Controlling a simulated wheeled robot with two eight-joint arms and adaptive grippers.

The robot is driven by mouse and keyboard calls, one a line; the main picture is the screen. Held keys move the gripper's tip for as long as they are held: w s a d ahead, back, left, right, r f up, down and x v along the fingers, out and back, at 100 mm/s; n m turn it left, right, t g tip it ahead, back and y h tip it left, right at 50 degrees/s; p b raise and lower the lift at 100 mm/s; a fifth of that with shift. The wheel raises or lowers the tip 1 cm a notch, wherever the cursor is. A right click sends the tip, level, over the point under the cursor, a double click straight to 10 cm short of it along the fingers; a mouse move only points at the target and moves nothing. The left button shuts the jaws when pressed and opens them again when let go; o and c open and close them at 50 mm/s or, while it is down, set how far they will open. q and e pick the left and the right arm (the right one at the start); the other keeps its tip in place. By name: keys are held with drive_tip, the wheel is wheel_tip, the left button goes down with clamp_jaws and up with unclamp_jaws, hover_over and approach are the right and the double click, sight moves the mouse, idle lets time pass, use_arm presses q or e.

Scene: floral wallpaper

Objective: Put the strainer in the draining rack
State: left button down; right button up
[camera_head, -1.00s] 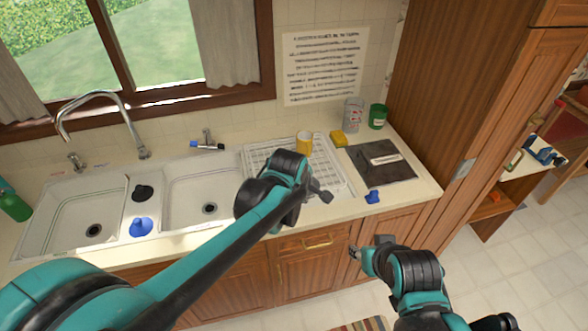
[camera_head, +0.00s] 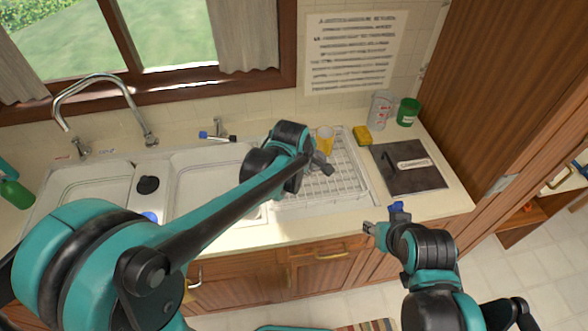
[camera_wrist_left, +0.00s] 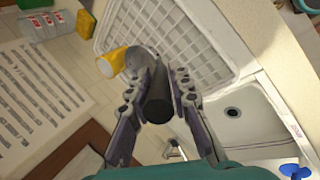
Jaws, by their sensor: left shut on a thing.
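My left gripper (camera_head: 316,166) is over the white wire draining rack (camera_head: 350,190), beside the sink. In the left wrist view the gripper (camera_wrist_left: 158,82) is shut on a dark, handle-like cylinder, which I take for the strainer (camera_wrist_left: 158,104). A grey rounded part shows at its far end, partly hidden by the fingers. The rack (camera_wrist_left: 205,40) lies beyond it in that view; whether the strainer touches it I cannot tell. My right gripper (camera_head: 369,228) is at the counter's front edge, too small to tell open or shut.
A yellow cup (camera_head: 324,138) stands at the rack's back side, close to my left gripper. A yellow sponge (camera_head: 362,135), a green cup (camera_head: 408,112) and a dark mat (camera_head: 410,168) lie to the right. A blue object (camera_head: 398,207) is near my right gripper. The sink basins (camera_head: 205,185) are left.

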use_arm(q)
drive_tip(key=w+a+f+b, duration=0.2)
drive_tip(key=w+a+f, duration=0.1)
drive_tip(key=a+f, duration=0.4)
drive_tip(key=shift+w+a+f, duration=0.15)
drive_tip(key=shift+w+f, duration=0.05)
drive_tip(key=shift+f, duration=0.75)
drive_tip(key=c, duration=1.8)
unclamp_jaws()
drive_tip(key=shift+f, duration=0.2)
drive_tip(key=o, duration=0.4)
drive_tip(key=shift+r, duration=0.1)
drive_tip(key=shift+r, duration=0.1)
